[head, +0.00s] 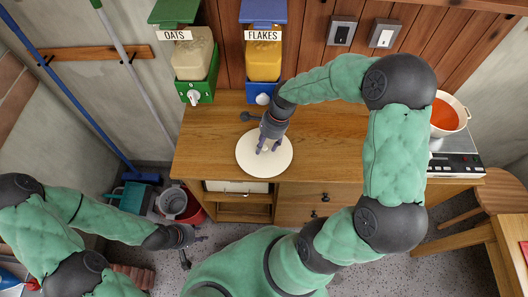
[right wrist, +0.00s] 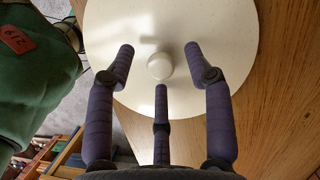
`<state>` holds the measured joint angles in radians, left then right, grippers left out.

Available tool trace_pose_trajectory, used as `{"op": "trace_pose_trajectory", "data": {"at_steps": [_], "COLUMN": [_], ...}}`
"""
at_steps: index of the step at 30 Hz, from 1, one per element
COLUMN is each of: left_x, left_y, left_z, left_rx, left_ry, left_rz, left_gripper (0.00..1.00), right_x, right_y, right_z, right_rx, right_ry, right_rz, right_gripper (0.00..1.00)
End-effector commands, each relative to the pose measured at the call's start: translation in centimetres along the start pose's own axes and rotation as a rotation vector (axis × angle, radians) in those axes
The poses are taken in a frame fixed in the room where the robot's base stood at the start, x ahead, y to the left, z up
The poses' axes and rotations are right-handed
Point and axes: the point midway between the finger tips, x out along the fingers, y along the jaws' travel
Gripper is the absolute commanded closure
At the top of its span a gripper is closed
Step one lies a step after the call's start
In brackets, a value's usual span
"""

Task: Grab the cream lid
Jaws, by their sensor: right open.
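The cream lid (head: 264,168) is a flat round disc lying on the wooden counter, near its front edge. In the right wrist view the lid (right wrist: 225,30) fills the upper middle, with a small round knob (right wrist: 160,68) at its centre. My right gripper (head: 269,150) is over the lid, pointing down. Its purple fingers are spread open around the knob, with visible gaps between each finger and the knob. My left gripper (head: 193,246) is low at the left, above the floor, open and empty.
A bowl with orange contents (head: 448,113) sits on a scale (head: 454,164) at the right. A grey bucket (head: 172,202) stands at the lower left. The counter left of the lid is mostly clear.

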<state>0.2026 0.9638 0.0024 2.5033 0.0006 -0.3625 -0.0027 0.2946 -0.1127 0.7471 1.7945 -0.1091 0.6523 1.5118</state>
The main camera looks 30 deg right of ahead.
Motion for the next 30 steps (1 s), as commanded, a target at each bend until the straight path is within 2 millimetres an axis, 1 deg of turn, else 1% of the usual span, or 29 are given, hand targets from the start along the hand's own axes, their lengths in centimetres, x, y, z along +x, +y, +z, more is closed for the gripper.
{"op": "trace_pose_trajectory", "data": {"at_steps": [1, 2, 8, 11, 12, 14, 25, 30], "left_x": [0.2, 0.2, 0.1, 0.1, 0.1, 0.1, 0.1, -0.2], "left_y": [-0.1, -0.1, -0.1, 0.0, 0.0, -0.1, 0.0, 0.1], "left_z": [0.0, 0.0, 0.0, 0.0, 0.0, 0.0, 0.0, 0.0], "left_rx": [0.000, 0.000, 0.000, 0.000, 0.000, 0.000, 0.000, 0.000], "left_ry": [0.000, 0.000, 0.000, 0.000, 0.000, 0.000, 0.000, 0.000], "left_rz": [0.000, 0.000, 0.000, 0.000, 0.000, 0.000, 0.000, 0.000], "left_gripper": [0.62, 0.62, 0.62, 0.62, 0.62, 0.62, 0.62, 0.62], "right_x": [0.5, 0.6, 0.6, 0.6, 0.6, 0.6, 0.4, -0.5], "right_y": [0.0, 0.0, 0.0, 0.0, 0.0, 0.0, -0.1, -0.1], "right_z": [0.0, 0.0, 0.0, 0.0, 0.0, 0.0, 0.0, 0.3], "right_rx": [0.000, 0.000, -0.001, -0.001, -0.001, -0.001, -0.001, -0.001], "right_ry": [0.000, 0.000, 0.000, 0.000, 0.000, 0.000, 0.000, 0.001], "right_rz": [0.000, 0.000, -0.001, -0.001, -0.001, -0.001, -0.002, -0.004], "right_gripper": [0.47, 0.47, 0.47, 0.73, 0.84, 1.00, 1.00, 1.00]}}
